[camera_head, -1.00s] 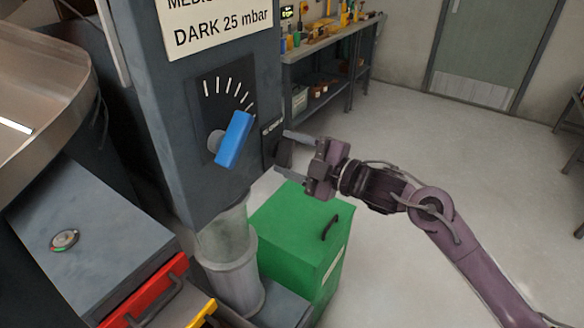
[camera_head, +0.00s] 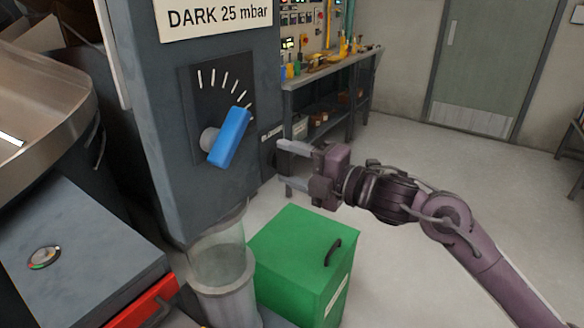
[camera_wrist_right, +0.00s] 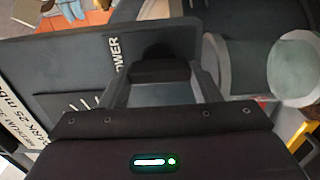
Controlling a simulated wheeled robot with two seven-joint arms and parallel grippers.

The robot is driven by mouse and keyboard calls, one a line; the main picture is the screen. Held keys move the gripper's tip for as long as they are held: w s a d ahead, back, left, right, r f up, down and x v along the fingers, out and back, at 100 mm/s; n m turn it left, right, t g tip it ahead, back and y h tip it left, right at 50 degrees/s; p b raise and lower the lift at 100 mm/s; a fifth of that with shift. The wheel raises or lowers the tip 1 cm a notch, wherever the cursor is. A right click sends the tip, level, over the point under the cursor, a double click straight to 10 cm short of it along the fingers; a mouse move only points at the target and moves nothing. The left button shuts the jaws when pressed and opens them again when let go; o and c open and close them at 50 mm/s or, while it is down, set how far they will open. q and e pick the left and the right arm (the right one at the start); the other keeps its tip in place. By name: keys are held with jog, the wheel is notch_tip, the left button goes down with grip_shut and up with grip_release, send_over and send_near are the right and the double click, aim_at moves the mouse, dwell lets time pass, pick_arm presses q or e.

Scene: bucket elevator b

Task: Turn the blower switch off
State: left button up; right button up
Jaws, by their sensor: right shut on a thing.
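The blower switch (camera_wrist_right: 160,70) is a dark block on the grey column's side face, beside a label of which "OWER" (camera_wrist_right: 115,55) is readable in the right wrist view. In the head view the switch is mostly hidden at the column's right edge. My right gripper (camera_head: 283,164) reaches it from the right. In the wrist view its fingers (camera_wrist_right: 163,77) stand on both sides of the dark block, shut on it. The switch's exact on or off position cannot be told. My left gripper is not in view.
A blue-handled dial (camera_head: 229,137) is on the column's front, under a pressure sign (camera_head: 218,17). A green box (camera_head: 300,262) and a clear cylinder (camera_head: 220,265) stand below. A workbench (camera_head: 330,66) is behind. The floor at right is open.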

jog(key=shift+f, duration=0.1)
jog(key=o, duration=1)
